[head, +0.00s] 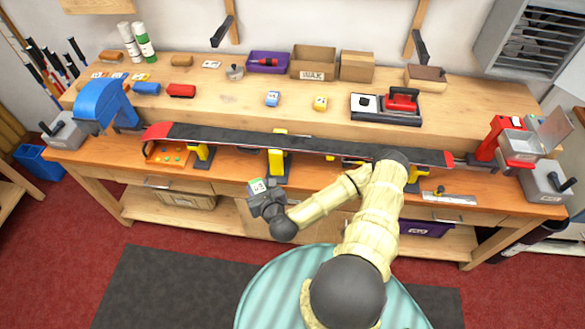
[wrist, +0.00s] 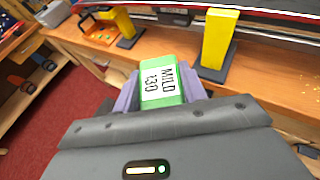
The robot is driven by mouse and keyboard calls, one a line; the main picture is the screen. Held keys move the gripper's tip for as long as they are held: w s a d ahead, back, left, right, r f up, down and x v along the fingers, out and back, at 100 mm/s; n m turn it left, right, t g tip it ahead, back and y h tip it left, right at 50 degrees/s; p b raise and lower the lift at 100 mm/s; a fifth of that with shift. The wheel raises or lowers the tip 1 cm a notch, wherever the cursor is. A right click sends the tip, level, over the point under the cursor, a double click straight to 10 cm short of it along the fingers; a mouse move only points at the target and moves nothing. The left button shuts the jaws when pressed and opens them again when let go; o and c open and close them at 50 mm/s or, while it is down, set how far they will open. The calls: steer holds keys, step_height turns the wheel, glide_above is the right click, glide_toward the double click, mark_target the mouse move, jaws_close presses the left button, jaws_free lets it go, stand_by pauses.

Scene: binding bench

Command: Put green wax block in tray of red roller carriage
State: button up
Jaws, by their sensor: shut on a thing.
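My gripper (head: 261,190) is shut on the green wax block (wrist: 163,82), a green block with a white label reading MILD ±30. In the wrist view the block sits between the two purple-grey fingers. In the head view the green wax block (head: 258,186) is held in front of the bench's front edge, left of centre. A red machine (head: 493,142) stands at the bench's right end, with a grey metal tray (head: 521,145) and a raised lid; it looks like the red roller carriage. My gripper is far to its left. The tray's inside is hard to make out.
A long black ski (head: 270,139) with red ends lies across yellow supports (head: 277,160) along the bench. A blue machine (head: 100,103) stands at the left end. A red-handled tool (head: 402,100) rests on the back shelf. Clear floor lies in front of the bench.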

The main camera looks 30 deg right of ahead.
steer(key=shift+s+d+f+b, duration=0.1)
steer(key=shift+d+f+b, duration=0.05)
steer(key=shift+f+b, duration=0.35)
steer(key=s+d+f+m+g+h+b, duration=0.2)
steer(key=d+f+m+h+b, duration=0.4)
steer(key=b, duration=1)
steer(key=s+d+f+h, duration=0.1)
steer(key=d+f, duration=0.2)
steer(key=d, duration=0.2)
steer(key=shift+s+d+f+m+h, duration=0.2)
steer(key=shift+s+f+m+h, duration=0.1)
steer(key=shift+s+m, duration=0.1)
steer(key=w+d+b, duration=0.1)
steer(key=w+d, duration=0.2)
steer(key=w, duration=0.1)
steer(key=w+d+b, duration=0.2)
steer(key=w+d, duration=0.1)
steer(key=w, duration=0.2)
steer(key=w+d+b, duration=0.1)
steer(key=w+d, duration=0.2)
steer(key=w, duration=0.2)
steer(key=shift+d+b, duration=0.25)
steer(key=shift+b, duration=0.05)
